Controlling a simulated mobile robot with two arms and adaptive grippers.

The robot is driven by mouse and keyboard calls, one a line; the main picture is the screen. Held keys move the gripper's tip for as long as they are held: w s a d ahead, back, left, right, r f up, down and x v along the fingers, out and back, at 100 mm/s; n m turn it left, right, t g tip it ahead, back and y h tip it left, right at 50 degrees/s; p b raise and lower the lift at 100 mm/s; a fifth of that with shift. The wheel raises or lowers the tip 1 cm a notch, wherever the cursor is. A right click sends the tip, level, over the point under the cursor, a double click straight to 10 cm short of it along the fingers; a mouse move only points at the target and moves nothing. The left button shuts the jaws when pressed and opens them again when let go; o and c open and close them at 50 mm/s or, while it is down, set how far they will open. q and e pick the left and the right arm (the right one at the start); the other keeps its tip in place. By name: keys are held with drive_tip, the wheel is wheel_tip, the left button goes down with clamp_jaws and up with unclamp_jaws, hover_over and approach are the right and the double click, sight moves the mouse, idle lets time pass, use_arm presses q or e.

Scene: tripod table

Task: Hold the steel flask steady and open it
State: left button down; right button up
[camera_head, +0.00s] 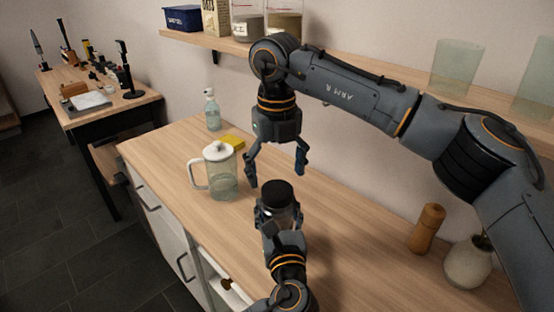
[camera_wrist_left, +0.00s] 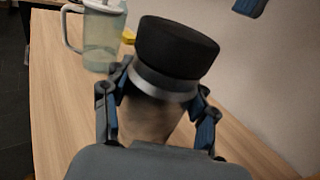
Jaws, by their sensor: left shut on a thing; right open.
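The steel flask (camera_head: 279,217) stands upright on the wooden counter, its black lid (camera_head: 278,193) on top. My left gripper (camera_head: 277,212) is shut around the flask's body, below the lid. In the left wrist view the flask (camera_wrist_left: 150,115) sits between the two fingers of my left gripper (camera_wrist_left: 155,103), and the black lid (camera_wrist_left: 176,47) is on it above a silver band. My right gripper (camera_head: 277,178) is open and empty, pointing down, above and slightly behind the lid, apart from it. One of its fingertips shows at the top of the left wrist view.
A glass pitcher (camera_head: 221,174) with a white lid stands left of the flask. A soap bottle (camera_head: 212,110) and yellow sponge (camera_head: 233,142) are behind it. A wooden mill (camera_head: 427,228) and white vase (camera_head: 467,264) stand at right. A shelf (camera_head: 215,42) runs above.

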sight(277, 188)
drive_tip(key=shift+f, duration=2.65)
drive_tip(key=c, duration=1.2)
drive_tip(key=n, duration=0.5)
drive_tip(key=shift+n, duration=0.3)
drive_tip(key=n, duration=0.4)
drive_tip(key=shift+r, duration=0.15)
drive_tip(key=shift+r, duration=1)
